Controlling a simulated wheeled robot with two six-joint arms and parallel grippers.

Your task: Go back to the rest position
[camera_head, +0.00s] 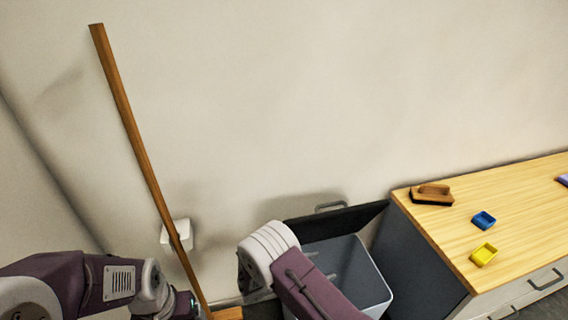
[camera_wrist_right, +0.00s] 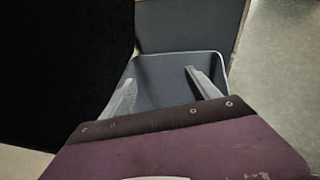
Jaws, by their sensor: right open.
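My right arm reaches down in the middle of the head view, over the grey bin (camera_head: 372,285). My right gripper (camera_head: 321,266) is open, and its two fingers show as light strips against the inside of the bin. In the right wrist view the gripper (camera_wrist_right: 163,92) has its fingers well apart with nothing between them, in front of the bin (camera_wrist_right: 150,62). My left arm comes in low at the left of the head view. Its gripper is not visible; the arm runs to the bottom edge.
A long wooden pole (camera_head: 135,130) leans against the wall beside my left arm, near a white wall box (camera_head: 178,236). A wooden-topped cabinet (camera_head: 520,215) stands at the right, bearing a brown brush (camera_head: 432,194), a blue tray (camera_head: 483,220) and a yellow tray (camera_head: 484,255).

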